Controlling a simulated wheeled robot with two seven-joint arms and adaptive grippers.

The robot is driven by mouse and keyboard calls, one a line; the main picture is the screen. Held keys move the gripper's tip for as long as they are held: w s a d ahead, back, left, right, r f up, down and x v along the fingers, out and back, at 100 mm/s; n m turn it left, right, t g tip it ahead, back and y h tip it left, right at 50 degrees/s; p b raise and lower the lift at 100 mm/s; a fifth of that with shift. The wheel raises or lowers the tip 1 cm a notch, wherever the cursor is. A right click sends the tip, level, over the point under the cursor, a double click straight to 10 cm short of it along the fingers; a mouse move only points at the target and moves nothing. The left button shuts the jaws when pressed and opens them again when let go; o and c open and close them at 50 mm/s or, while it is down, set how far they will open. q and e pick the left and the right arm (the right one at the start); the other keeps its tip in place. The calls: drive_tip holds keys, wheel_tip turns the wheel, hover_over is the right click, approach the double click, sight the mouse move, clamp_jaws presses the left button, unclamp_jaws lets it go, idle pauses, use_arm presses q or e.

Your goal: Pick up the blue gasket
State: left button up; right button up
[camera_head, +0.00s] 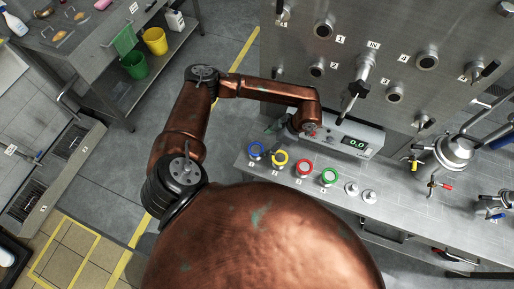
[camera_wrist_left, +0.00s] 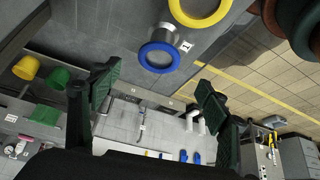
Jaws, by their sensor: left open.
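The blue gasket (camera_head: 256,151) is a ring on a short metal post, at the left end of a row of coloured rings on the steel bench. In the left wrist view the blue gasket (camera_wrist_left: 159,57) shows its round face, above the gap between the fingers. My left gripper (camera_head: 277,128) is mostly hidden behind its own copper arm in the head view, above and slightly right of the blue gasket. In the left wrist view my left gripper (camera_wrist_left: 158,92) has its two dark green pads wide apart with nothing between them. My right gripper is in neither view.
Beside the blue gasket sits a yellow gasket (camera_head: 280,158), then a red gasket (camera_head: 304,168) and a green gasket (camera_head: 329,177). Two bare metal posts follow at the right. A box with a green display (camera_head: 355,142) stands behind the row, in front of a valve panel (camera_head: 385,45).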

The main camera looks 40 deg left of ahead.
sight(256, 148)
use_arm(q)
drive_tip(key=shift+p+x, duration=0.7)
drive_tip(key=shift+x, duration=2.4)
drive_tip(key=shift+c, duration=0.7)
drive_tip(key=c, duration=0.9)
drive_tip(key=shift+w+r, duration=0.1)
